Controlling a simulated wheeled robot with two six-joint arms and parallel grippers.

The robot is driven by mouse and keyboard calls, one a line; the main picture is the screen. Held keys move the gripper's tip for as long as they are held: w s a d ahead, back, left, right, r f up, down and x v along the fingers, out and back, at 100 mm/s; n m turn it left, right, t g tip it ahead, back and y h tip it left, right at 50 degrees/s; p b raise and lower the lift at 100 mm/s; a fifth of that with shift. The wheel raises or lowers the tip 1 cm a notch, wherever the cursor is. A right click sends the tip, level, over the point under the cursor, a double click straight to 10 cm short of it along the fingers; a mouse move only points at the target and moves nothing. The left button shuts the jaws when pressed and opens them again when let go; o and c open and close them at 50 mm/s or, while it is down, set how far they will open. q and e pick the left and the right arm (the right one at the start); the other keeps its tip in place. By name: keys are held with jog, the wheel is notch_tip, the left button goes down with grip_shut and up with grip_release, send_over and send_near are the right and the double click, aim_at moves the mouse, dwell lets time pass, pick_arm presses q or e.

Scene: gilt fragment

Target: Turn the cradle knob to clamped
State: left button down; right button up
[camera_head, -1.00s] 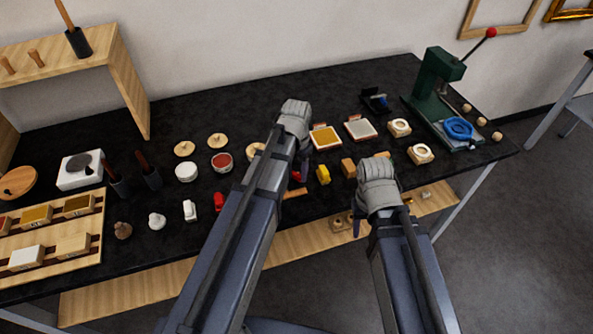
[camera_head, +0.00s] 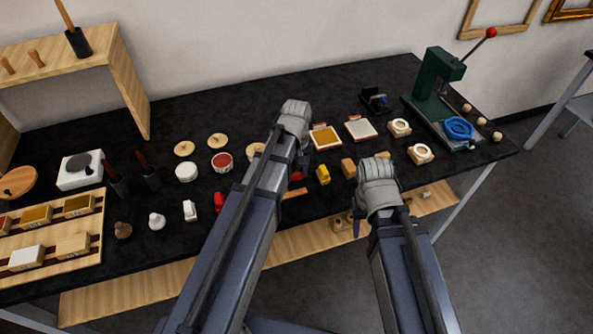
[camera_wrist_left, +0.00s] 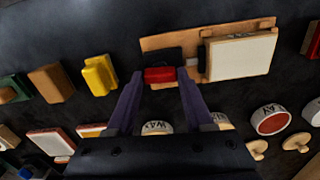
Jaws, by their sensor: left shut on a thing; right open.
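The cradle is a wooden board (camera_wrist_left: 155,42) with a pale block (camera_wrist_left: 240,56) on it, seen in the left wrist view. Its red knob (camera_wrist_left: 160,75) sits at the board's left part, beside a dark piece. My left gripper (camera_wrist_left: 163,75) has its two fingers on either side of the knob and is shut on it. In the head view, my left arm hides most of the cradle; a bit of red knob (camera_head: 297,176) and a wooden edge (camera_head: 294,193) show. My right gripper (camera_head: 360,226) is open and empty near the table's front edge; its fingers are mostly hidden.
A yellow block (camera_head: 323,175) and an orange-brown block (camera_head: 348,168) stand just right of the cradle. Jars, lids and small tools lie to the left. A green press (camera_head: 436,80) stands at the right end of the black table (camera_head: 330,88).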

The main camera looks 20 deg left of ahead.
aim_at(297, 174)
pick_arm(q)
jog(key=shift+n, duration=0.5)
jog(key=shift+c, duration=1.4)
grip_release()
notch_tip(297, 174, up, 8)
jog(key=p, duration=0.8)
jog(key=shift+f, duration=0.15)
jog(key=s+d+m+y+b, duration=0.1)
jog(key=s+d+m, duration=0.9)
jog(key=s, duration=0.4)
jog(key=shift+s+d+f+m, duration=0.15)
jog(key=shift+d+f+m, duration=0.1)
jog(key=shift+f+m, duration=0.05)
